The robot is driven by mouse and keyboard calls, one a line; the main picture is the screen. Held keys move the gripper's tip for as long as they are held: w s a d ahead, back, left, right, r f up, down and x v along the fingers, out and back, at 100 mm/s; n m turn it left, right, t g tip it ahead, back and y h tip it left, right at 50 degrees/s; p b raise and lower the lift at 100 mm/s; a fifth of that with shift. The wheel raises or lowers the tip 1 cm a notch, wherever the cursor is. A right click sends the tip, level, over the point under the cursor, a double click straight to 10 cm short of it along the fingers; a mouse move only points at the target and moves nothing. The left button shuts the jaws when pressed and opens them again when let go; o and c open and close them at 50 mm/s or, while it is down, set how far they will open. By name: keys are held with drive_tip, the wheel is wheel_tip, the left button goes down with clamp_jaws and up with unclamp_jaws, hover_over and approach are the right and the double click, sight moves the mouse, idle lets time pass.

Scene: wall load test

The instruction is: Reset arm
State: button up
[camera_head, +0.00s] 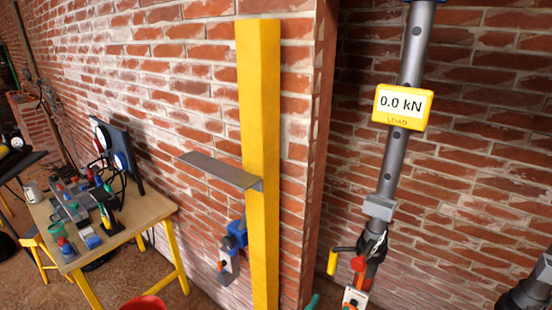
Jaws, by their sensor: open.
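My gripper does not show clearly in the head view, and I see no fingertips. A grey metal load prop (411,55) stands slightly tilted in front of the brick wall at the right. Its yellow load display (401,106) reads 0.0 kN. Below it, a dark mechanism with a yellow handle (332,262) and a red knob continues to the bottom edge. Nothing is seen touching the prop's handle. A dark grey part at the bottom right corner is cut off by the frame, and I cannot tell what it is.
A yellow post (261,150) with a grey metal bracket (222,170) stands along the wall, with a blue clamp (236,236) below. At left, a wooden table (148,212) with yellow legs carries several tools. A red container (143,302) is cut off at the bottom.

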drive_tip(key=s+a+f+n+y, duration=0.65)
drive_tip(key=s+a+f, duration=0.25)
drive_tip(key=s+f, duration=0.45)
drive_tip(key=s+a+f+m+y, duration=0.1)
drive_tip(key=s+a+y, duration=0.1)
drive_tip(key=s, duration=1.4)
drive_tip(key=shift+s+a, duration=0.3)
drive_tip(key=shift+a, duration=0.55)
